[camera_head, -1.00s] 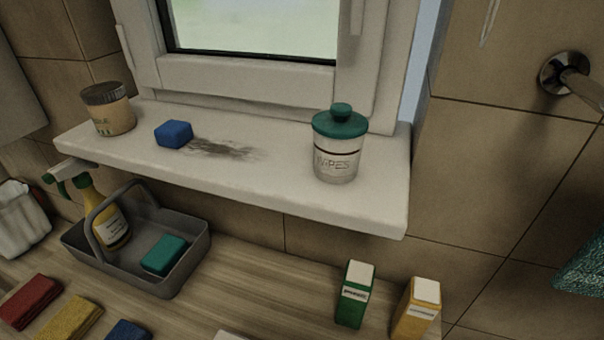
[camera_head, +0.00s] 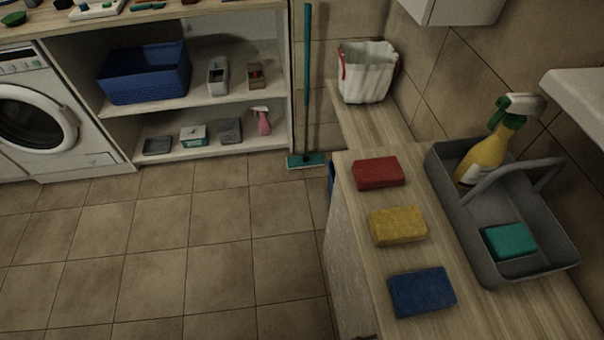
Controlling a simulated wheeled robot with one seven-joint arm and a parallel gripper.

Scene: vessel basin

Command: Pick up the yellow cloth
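A yellow folded cloth (camera_head: 398,226) lies flat on the wooden counter (camera_head: 358,235), right of the middle of the head view. It sits in a row between a red cloth (camera_head: 378,172) behind it and a blue cloth (camera_head: 422,292) in front of it, with small gaps between them. Nothing covers the yellow cloth. My gripper is not in view.
A grey caddy (camera_head: 443,190) with a yellow spray bottle (camera_head: 484,152) and a teal sponge (camera_head: 510,241) stands right of the cloths. A white bucket (camera_head: 366,72) is behind. A teal mop (camera_head: 306,160) stands by the shelves (camera_head: 213,104). The floor (camera_head: 180,235) at left is clear.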

